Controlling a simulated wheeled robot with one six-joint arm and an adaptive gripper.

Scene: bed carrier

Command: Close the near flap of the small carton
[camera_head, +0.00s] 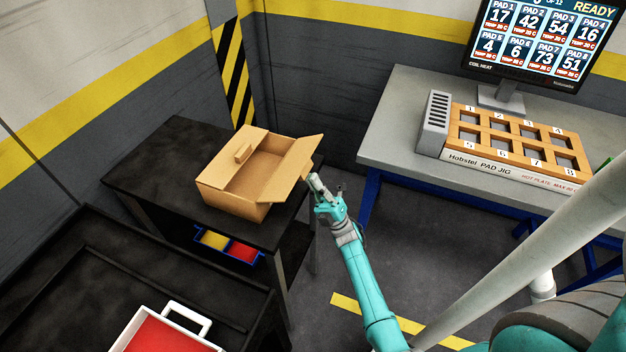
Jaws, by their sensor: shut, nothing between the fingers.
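The small carton (228,200) is tan cardboard and stands on a dark table at the left. Its top is open and its inside is bare as far as I can see. One flap (292,168) on the right side, nearest my arm, stands open and leans outward. My gripper (314,180) is shut and empty, just right of the flap's outer edge. I cannot tell whether it touches the flap.
The dark table (150,172) has bare room left of the carton. Below it is a blue-edged bin (228,246) with yellow and red parts. A white-handled red tray (165,335) is at the lower left. A grey bench (400,120) with a pad jig (480,135) stands right.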

